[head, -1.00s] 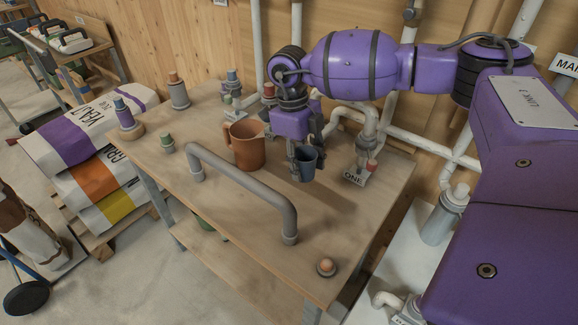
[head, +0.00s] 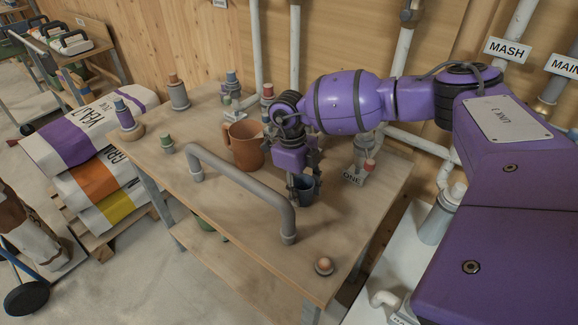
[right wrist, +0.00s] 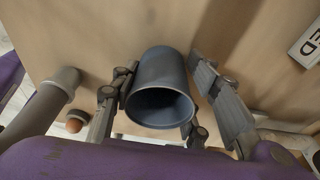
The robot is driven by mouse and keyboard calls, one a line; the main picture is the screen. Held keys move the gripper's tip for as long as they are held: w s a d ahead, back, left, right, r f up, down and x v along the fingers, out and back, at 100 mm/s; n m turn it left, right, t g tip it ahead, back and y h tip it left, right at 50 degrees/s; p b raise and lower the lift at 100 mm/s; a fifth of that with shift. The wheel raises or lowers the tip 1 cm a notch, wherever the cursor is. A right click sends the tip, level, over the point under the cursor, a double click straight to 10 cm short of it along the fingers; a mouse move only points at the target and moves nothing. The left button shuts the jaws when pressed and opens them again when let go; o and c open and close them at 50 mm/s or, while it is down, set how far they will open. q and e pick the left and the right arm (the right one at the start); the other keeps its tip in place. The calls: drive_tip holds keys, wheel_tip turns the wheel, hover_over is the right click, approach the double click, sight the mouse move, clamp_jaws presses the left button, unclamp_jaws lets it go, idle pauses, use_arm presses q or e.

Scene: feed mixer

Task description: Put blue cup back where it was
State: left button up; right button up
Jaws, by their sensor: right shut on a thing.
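The blue cup (head: 307,190) is a small dark blue-grey cup near the right part of the wooden table (head: 240,240). My right gripper (head: 304,183) is shut on it from above and behind. In the right wrist view the cup (right wrist: 160,85) sits between the two fingers of the gripper (right wrist: 162,100), its open mouth toward the camera. The cup looks upright and low over the table; I cannot tell whether its base touches the wood. My left gripper is not in view.
A brown jug (head: 246,147) stands left of the cup. A grey rail (head: 240,183) arches over the table in front. An orange-topped knob (head: 324,265) is near the front corner. Bare wood lies between rail and knob.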

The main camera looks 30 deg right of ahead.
drive_tip(key=o, duration=1.2)
drive_tip(key=shift+f, duration=0.15)
drive_tip(key=shift+o, duration=0.2)
drive_tip(key=r, duration=0.4)
drive_tip(key=w+r, duration=0.1)
drive_tip(key=r, duration=0.3)
drive_tip(key=w+a+r, duration=0.1)
drive_tip(key=r, duration=0.3)
drive_tip(key=shift+r+b, duration=0.15)
drive_tip(key=shift+b, duration=0.25)
